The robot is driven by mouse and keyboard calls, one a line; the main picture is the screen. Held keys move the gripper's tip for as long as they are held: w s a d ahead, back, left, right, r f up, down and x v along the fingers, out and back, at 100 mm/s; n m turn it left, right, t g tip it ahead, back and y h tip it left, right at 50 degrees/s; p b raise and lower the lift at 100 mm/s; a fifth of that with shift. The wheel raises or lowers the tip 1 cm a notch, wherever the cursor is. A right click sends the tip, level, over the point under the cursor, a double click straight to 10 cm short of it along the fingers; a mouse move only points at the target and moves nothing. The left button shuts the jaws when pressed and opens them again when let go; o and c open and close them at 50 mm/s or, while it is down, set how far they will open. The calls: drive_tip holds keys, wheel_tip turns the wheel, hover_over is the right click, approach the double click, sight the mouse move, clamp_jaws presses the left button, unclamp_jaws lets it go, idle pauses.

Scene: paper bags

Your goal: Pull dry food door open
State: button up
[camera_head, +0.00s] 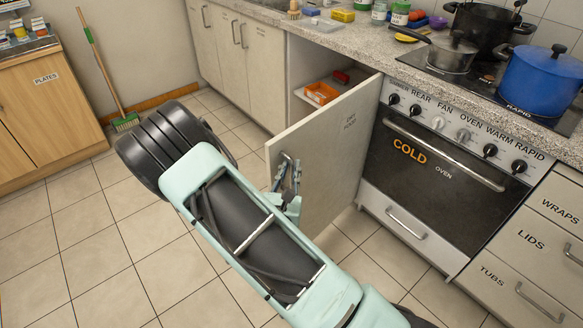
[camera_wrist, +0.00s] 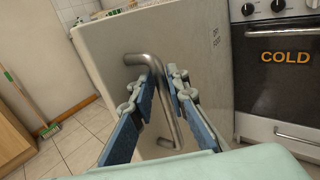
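The dry food door (camera_head: 335,140) is a pale cabinet door, swung partway open, with its lettering near the top right. Its face also fills the middle of the wrist view (camera_wrist: 200,50). Its bent metal bar handle (camera_wrist: 144,60) sits near the free edge. My gripper (camera_head: 288,172) is at this handle. In the wrist view, the two blue-padded fingers of my gripper (camera_wrist: 160,82) are close together on either side of the bar and appear shut on it. The lower part of the handle runs down between the fingers.
The open cabinet shows a shelf with an orange tray (camera_head: 321,93). The oven (camera_head: 440,170) stands right of the door. Pots, including a blue pot (camera_head: 540,80), are on the cooktop. A broom (camera_head: 103,70) leans at the back left. The tiled floor (camera_head: 80,230) on the left is clear.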

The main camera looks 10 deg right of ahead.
drive_tip(key=shift+o, duration=1.1)
drive_tip(key=shift+d, duration=0.1)
drive_tip(key=shift+r, duration=0.1)
drive_tip(key=v, duration=1.2)
